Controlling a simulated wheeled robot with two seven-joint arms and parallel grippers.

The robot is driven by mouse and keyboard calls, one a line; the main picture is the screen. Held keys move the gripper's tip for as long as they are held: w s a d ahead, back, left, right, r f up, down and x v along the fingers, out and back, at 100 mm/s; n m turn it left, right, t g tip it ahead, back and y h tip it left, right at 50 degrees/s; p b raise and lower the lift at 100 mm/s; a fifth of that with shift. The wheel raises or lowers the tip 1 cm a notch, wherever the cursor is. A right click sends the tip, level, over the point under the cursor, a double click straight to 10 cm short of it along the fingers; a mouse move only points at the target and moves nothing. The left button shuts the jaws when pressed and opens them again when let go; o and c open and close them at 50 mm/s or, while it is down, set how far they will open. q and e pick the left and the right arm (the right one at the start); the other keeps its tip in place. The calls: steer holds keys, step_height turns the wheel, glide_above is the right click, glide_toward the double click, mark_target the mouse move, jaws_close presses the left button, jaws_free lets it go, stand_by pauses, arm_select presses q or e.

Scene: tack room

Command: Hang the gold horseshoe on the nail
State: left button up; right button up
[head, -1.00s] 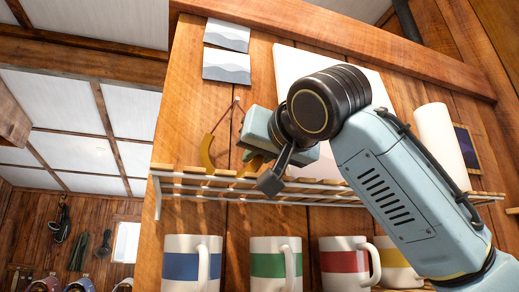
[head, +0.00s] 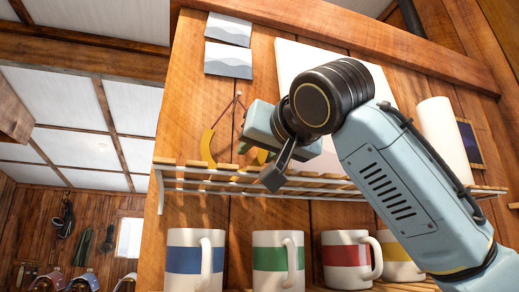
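The gold horseshoe (head: 207,146) shows in the head view just above the slatted shelf, its curved left part clear and its middle and right part largely hidden by my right gripper. A thin cord (head: 225,112) runs from it up to a small nail (head: 238,94) on the plank wall, forming a peak there. Whether the cord rests over the nail or only lies in front of it, I cannot tell. My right gripper (head: 262,135) is at the horseshoe's right side, below and right of the nail. My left gripper is out of view.
The slatted shelf (head: 330,188) runs along the wall just below the gripper. Striped mugs (head: 180,262) stand beneath it. A white roll (head: 443,140) stands on the shelf at right. Two cards (head: 228,62) are on the wall at upper left. The wall left of the nail is clear.

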steer(key=shift+s+d+f+b, duration=0.1)
steer(key=shift+s+d+b, duration=0.05)
steer(key=shift+s+b, duration=0.2)
steer(key=b+v, duration=0.5)
steer(key=v, duration=0.7)
steer(key=shift+s, duration=0.3)
